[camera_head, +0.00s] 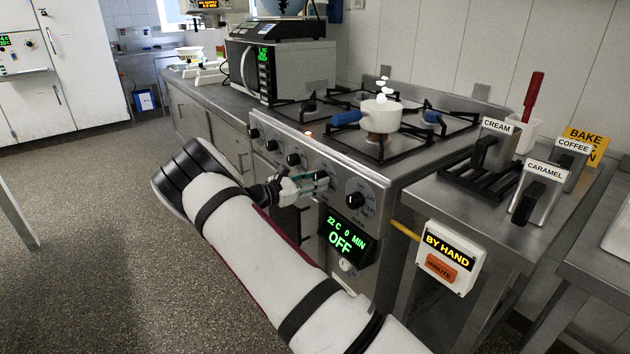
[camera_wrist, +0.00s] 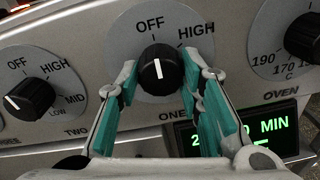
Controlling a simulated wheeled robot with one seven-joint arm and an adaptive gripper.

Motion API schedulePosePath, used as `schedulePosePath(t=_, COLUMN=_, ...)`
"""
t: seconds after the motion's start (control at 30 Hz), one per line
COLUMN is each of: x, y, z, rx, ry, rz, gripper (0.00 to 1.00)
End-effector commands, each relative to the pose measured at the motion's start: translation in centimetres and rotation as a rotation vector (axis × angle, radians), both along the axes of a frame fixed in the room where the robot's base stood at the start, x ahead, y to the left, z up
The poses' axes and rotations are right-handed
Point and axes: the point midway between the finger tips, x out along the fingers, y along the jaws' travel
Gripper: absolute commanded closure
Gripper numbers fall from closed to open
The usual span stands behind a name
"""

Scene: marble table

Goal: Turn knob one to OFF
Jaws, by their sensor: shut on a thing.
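Knob one (camera_wrist: 160,70) is a black knob on the stove's front panel, with OFF and HIGH printed above it and ONE below. Its white pointer line stands about upright, toward the OFF mark. My gripper (camera_wrist: 158,85) has its teal-padded fingers on either side of the knob and is shut on it. In the head view my gripper (camera_head: 305,185) reaches the panel from the left and mostly hides knob one.
Knob two (camera_wrist: 30,98) is left of knob one, and the oven dial (camera_head: 360,199) is to its right. The oven display (camera_head: 347,236) reads OFF. A white pot (camera_head: 381,116) stands on a burner above. An orange light (camera_head: 308,133) glows on the stove's edge.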

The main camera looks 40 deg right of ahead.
Motion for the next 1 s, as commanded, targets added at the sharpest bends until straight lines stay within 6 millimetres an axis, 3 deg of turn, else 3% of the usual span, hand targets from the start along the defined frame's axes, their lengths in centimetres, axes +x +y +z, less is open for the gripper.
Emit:
schedulePosePath(t=0.6, x=0.02, y=0.12, z=-0.18, rx=0.002, ry=0.046, rz=0.002, gripper=0.94)
schedulePosePath(t=0.63, x=0.02, y=0.13, z=-0.18, rx=0.002, ry=0.046, rz=0.002, gripper=0.62)
schedulePosePath(t=0.7, x=0.02, y=0.12, z=-0.17, rx=0.002, ry=0.045, rz=0.002, gripper=0.46)
schedulePosePath(t=1.0, x=0.0, y=0.08, z=-0.06, rx=0.0, ry=0.044, rz=0.001, gripper=0.46)
